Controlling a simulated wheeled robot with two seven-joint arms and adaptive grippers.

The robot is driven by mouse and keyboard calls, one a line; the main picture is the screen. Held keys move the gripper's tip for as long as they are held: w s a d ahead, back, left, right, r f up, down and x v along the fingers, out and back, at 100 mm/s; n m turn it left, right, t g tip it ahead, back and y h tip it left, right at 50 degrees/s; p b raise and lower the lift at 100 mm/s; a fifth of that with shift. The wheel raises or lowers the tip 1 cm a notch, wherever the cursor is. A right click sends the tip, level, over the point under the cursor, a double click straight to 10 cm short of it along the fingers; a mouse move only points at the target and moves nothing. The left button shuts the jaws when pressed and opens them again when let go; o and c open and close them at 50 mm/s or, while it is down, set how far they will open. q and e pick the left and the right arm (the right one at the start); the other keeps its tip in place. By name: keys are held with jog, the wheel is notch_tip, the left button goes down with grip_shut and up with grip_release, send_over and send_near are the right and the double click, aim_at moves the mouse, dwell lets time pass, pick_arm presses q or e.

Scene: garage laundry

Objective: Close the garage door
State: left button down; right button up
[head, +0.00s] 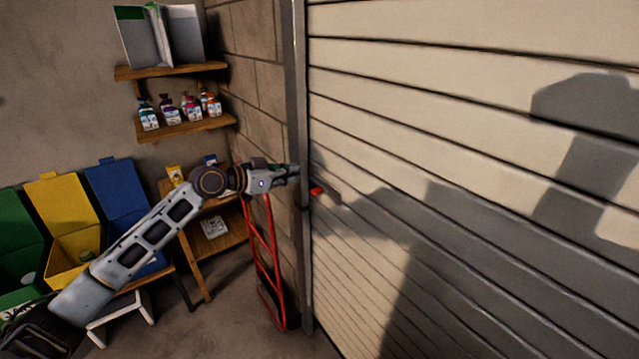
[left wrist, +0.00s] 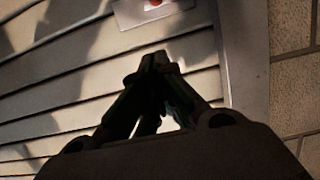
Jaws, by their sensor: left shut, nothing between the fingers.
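The garage door (head: 440,130) is a wall of cream horizontal slats filling the right of the head view; its lower edge is not visible. A small red part (head: 316,191) shows on the door's left side, close to the metal frame. In the left wrist view a red round part (left wrist: 153,3) sits on a pale metal plate (left wrist: 140,17) on the slats, cut off by the top edge. My left gripper (head: 298,170) is shut and empty, above and left of the red part. It also shows dark in the left wrist view (left wrist: 160,60), below the plate.
A metal post (head: 295,80) borders the door. A red hand truck (head: 267,255) stands by the block wall below my left arm. Wooden shelves (head: 185,131) hold bottles and binders. Green, yellow (head: 62,215) and blue (head: 115,195) bins stand at left. A wooden stand (head: 222,238) is behind my arm.

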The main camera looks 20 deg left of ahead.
pick_arm(q)
jog(key=shift+w+d, duration=0.1)
dwell(0.3)
jog(key=p, duration=0.3)
send_over(329, 182)
jog(key=f+v, duration=0.1)
jog(key=v, duration=0.2)
jog(key=shift+s+a+f, duration=0.1)
jog(key=shift+s+f, duration=0.05)
jog(key=shift+f, duration=0.35)
jog(key=shift+s+a+f, duration=0.1)
jog(key=shift+f, duration=0.4)
jog(key=shift+f+p, duration=0.35)
jog(key=shift+f, duration=1.7)
jog(key=shift+f, duration=0.1)
